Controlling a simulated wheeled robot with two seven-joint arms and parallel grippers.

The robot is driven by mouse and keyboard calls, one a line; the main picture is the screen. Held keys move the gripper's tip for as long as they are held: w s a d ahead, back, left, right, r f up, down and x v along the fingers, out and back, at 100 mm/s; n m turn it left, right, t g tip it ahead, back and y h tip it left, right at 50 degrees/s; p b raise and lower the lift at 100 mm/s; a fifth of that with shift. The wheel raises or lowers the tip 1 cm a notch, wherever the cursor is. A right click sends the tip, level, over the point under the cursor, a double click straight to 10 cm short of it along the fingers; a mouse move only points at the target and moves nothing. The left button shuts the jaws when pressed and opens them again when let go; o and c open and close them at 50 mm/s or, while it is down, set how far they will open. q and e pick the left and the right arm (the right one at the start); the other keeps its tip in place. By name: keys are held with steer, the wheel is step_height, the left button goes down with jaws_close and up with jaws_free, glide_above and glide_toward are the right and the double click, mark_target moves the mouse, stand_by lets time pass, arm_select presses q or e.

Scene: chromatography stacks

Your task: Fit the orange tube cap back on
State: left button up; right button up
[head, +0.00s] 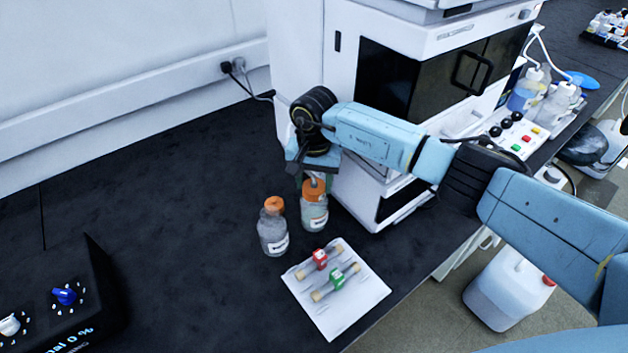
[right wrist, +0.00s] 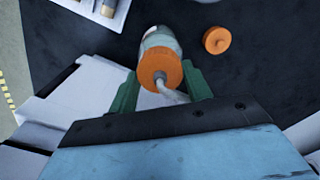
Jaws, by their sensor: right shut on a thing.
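My right gripper (right wrist: 162,82) points down with its green fingers either side of an orange cap (right wrist: 160,72), shut on it. A pale tube (right wrist: 174,96) runs from this cap back between the fingers. In the head view this orange cap (head: 313,188) is at the mouth of the right-hand clear bottle (head: 314,216), which stands upright on the bench; it also shows in the right wrist view (right wrist: 157,38). I cannot tell whether the cap is fully seated. The gripper partly hides the cap's top in the head view. My left gripper is out of view.
A second clear bottle (head: 272,236) with an orange cap (head: 273,204) stands close on the left. A white sheet (head: 345,318) with red and green pieces lies in front. The white instrument (head: 345,75) is close behind.

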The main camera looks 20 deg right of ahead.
steer(key=o, duration=1.5)
steer(key=shift+f, duration=0.1)
steer(key=shift+r+p, duration=1.8)
steer(key=shift+r, duration=1.75)
